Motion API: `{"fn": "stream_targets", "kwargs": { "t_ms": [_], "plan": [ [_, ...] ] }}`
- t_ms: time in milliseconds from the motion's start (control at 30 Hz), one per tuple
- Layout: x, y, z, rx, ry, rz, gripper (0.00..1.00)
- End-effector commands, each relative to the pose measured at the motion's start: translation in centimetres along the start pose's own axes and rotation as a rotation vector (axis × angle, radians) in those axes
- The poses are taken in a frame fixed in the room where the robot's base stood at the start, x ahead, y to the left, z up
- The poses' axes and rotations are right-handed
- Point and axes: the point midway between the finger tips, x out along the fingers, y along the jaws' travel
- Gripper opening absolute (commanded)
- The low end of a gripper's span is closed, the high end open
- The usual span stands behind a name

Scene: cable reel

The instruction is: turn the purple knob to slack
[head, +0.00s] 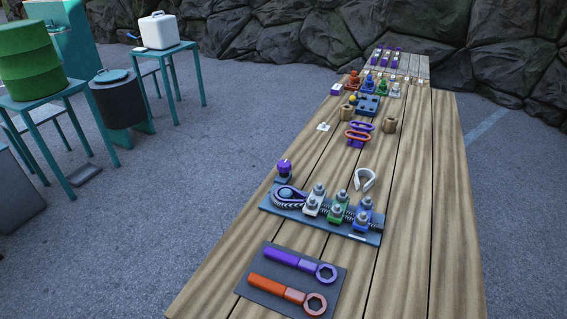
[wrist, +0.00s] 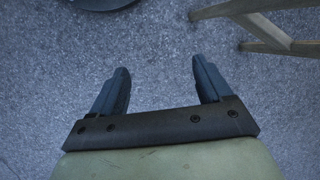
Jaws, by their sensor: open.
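The purple knob (head: 284,167) stands at the left edge of the wooden table in the head view, on a small dark base. It is just behind the left end of a blue-grey plate (head: 370,237). Any slack marking near it is too small to read. My gripper (wrist: 163,80) shows only in the wrist view. Its two dark fingers are apart with nothing between them, over grey ground. The knob is not in the wrist view, and my gripper is not in the head view.
The plate carries a ratchet-like purple part (head: 287,193) and white, green and blue clamps. A dark mat (head: 253,291) with purple and orange wrenches lies in front. A white open ring (head: 365,179) lies behind the clamps. The table's right side (head: 440,200) is bare. Side tables stand left.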

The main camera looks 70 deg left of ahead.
Motion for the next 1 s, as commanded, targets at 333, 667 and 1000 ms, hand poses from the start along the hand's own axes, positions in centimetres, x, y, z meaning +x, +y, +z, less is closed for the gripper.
{"fn": "stream_targets", "kwargs": {
  "t_ms": [333, 667, 1000],
  "plan": [
    [-8.6, -9.4, -13.6, 0.079, 0.258, -0.203, 0.78],
    [-19.7, -19.0, -22.8, 0.121, 0.452, -0.403, 0.78],
    [-30.3, -30.6, -26.5, -0.003, 0.603, -0.463, 0.78]
  ]
}}
